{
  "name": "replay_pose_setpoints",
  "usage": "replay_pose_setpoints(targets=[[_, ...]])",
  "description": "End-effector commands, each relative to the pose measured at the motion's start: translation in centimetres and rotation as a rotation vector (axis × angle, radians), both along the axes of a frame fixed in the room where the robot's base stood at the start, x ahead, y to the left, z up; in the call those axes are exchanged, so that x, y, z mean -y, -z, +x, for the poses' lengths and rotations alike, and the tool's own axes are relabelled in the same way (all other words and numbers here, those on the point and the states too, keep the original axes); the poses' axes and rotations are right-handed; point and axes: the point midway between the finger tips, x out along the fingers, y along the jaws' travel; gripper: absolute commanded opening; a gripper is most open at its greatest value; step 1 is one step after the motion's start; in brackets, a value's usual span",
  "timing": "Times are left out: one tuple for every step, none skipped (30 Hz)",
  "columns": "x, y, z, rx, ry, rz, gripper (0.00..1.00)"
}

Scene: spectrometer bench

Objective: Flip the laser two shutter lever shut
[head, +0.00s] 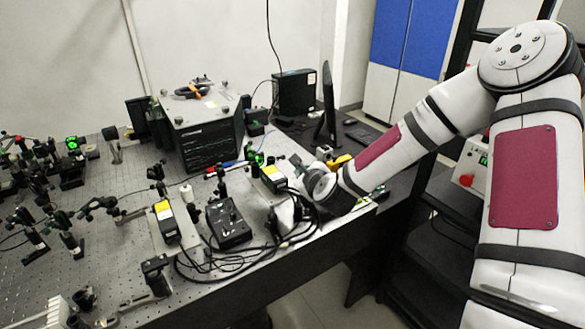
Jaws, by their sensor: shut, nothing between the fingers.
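Two dark laser boxes with yellow and white labels stand on the optical bench (125,260). One laser box (166,222) is left of centre on a pale plate. The other laser box (272,178) is near the bench's right side, just left of my gripper. I cannot read which one is laser two. No shutter lever can be made out at this size. My gripper (297,162) is at the end of the arm, beside the right laser box. It is small and partly hidden by its own wrist. It is shut and holds nothing; I cannot tell whether it touches the box.
A black controller box (229,222) with loose cables stands between the lasers. Several optics posts crowd the left of the bench. A large dark instrument (203,135) stands behind. A monitor (328,105) and a yellow object (340,162) are beyond my wrist.

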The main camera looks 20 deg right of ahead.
Motion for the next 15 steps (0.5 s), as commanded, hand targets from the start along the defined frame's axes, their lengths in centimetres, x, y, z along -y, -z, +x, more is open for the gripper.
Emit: replay_pose_setpoints(targets=[[0.0,0.1,0.3,0.0,0.0,0.0,0.0],[0.0,0.2,0.5,0.0,0.0,0.0,0.0],[0.0,0.4,0.8,0.0,0.0,0.0,0.0],[0.0,0.6,1.2,0.0,0.0,0.001,0.0],[-0.1,0.8,1.6,0.0,0.0,0.001,0.0],[-0.1,1.0,2.2,-0.001,0.0,0.001,0.0],[-0.2,1.2,2.7,0.0,-0.001,0.001,0.0],[-0.2,1.5,3.2,-0.001,-0.001,0.002,0.0],[-0.2,1.8,3.9,0.0,0.0,0.001,0.0],[-0.2,2.0,4.3,0.0,0.0,0.0,0.0],[-0.3,2.2,4.8,0.0,0.0,0.0,0.0],[-0.3,2.5,5.5,-0.001,-0.001,0.0,0.0],[-0.3,2.7,5.9,-0.001,-0.001,0.0,0.0],[-0.3,2.8,6.4,0.0,-0.002,0.0,0.0],[-0.3,3.1,6.9,0.0,-0.002,0.0,0.0]])
